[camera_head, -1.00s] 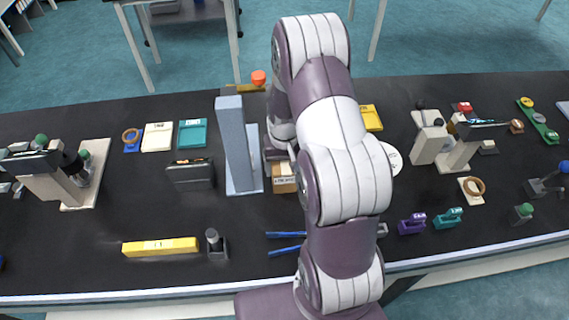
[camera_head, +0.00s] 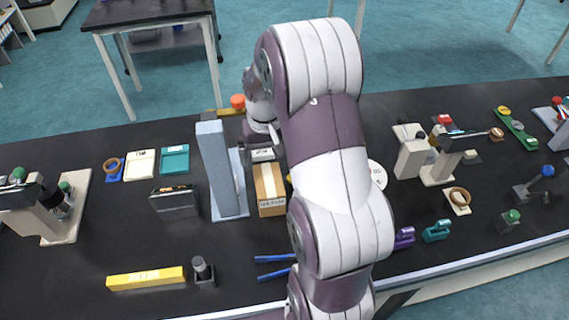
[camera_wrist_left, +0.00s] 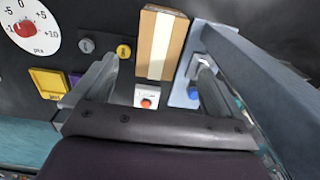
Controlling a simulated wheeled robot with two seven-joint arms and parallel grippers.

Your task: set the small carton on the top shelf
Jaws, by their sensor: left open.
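The small carton (camera_head: 269,190) is a brown box with a pale tape strip, standing on the black bench right of a blue-grey upright stand. In the left wrist view the carton (camera_wrist_left: 161,45) shows ahead of the fingertips, apart from them. My left gripper (camera_head: 262,147) is over the far side of the carton; in the left wrist view (camera_wrist_left: 155,65) its fingers are spread and empty. The blue-grey stand (camera_head: 216,165) has a tall wall and a flat base; I cannot tell whether it has shelves. My right gripper is out of view.
A black case (camera_head: 174,202) stands left of the stand. A yellow bar (camera_head: 146,278) and a small dark post (camera_head: 203,271) lie nearer the front edge. A white block with a red button (camera_wrist_left: 147,96) is between the fingers' bases. Blue tongs (camera_head: 275,266) lie in front of the carton.

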